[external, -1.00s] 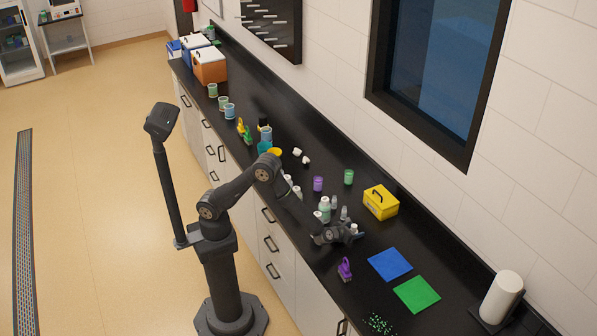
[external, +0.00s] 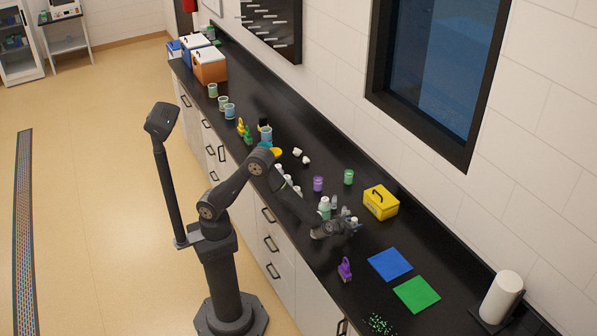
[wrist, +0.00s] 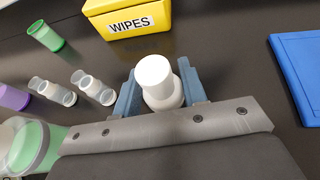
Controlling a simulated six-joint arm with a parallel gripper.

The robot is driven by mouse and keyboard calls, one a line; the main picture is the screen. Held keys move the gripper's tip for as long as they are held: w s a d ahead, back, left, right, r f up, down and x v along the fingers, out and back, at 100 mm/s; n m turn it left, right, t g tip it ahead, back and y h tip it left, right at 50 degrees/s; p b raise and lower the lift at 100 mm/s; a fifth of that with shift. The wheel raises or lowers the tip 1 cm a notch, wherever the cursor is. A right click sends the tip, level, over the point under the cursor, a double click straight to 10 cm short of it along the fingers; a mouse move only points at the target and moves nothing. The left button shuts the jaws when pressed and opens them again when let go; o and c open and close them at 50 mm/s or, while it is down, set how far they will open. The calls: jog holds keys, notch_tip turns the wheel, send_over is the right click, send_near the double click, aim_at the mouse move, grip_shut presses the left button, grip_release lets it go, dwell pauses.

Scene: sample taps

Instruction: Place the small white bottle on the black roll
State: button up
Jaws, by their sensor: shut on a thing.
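My gripper (external: 352,226) is low over the black counter, left of the yellow wipes box. In the wrist view its blue-grey fingers (wrist: 160,88) are shut on a small white bottle (wrist: 157,82) with a round white cap, seen from above. The bottle shows as a small pale spot (external: 354,220) at the fingertips in the external view. I cannot tell how far its base is from the counter. I cannot make out the black roll for certain; a small dark object (external: 263,123) stands farther back along the counter, by coloured bottles.
The yellow wipes box (wrist: 132,18) is just beyond my gripper. Clear vials (wrist: 87,84), a green cup (wrist: 45,36) and a purple cup (wrist: 12,97) stand to the left. A blue mat (external: 390,264) and a green mat (external: 417,294) lie to the right.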

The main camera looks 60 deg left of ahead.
jog(key=s+d+r, duration=0.5)
jog(key=s+r, duration=0.1)
jog(key=s, duration=0.4)
jog(key=w+a+r+n+g+y, duration=0.2)
jog(key=w+a+n+y, duration=0.2)
jog(key=w+a, duration=1.7)
jog(key=w+a+r+n+g+y, duration=0.15)
jog(key=w+a, duration=0.25)
jog(key=a, duration=1.1)
jog(key=w+a+r+n+g+y, duration=0.1)
jog(key=w+a+n+y, duration=0.15)
jog(key=a, duration=1.25)
jog(key=s+a+r+n+g+y, duration=0.1)
jog(key=a, duration=1)
jog(key=s+a+r+n+g+y, duration=0.1)
jog(key=a+r+g, duration=0.1)
jog(key=a, duration=0.9)
jog(key=n+g, duration=0.3)
send_over(262, 116)
jog(key=shift+t+y, duration=0.25)
jog(key=shift+y, duration=0.15)
jog(key=f, duration=0.4)
jog(key=shift+w+d+f, duration=0.15)
jog(key=shift+w+f, duration=0.05)
jog(key=shift+f, duration=2.05)
jog(key=shift+f, duration=0.1)
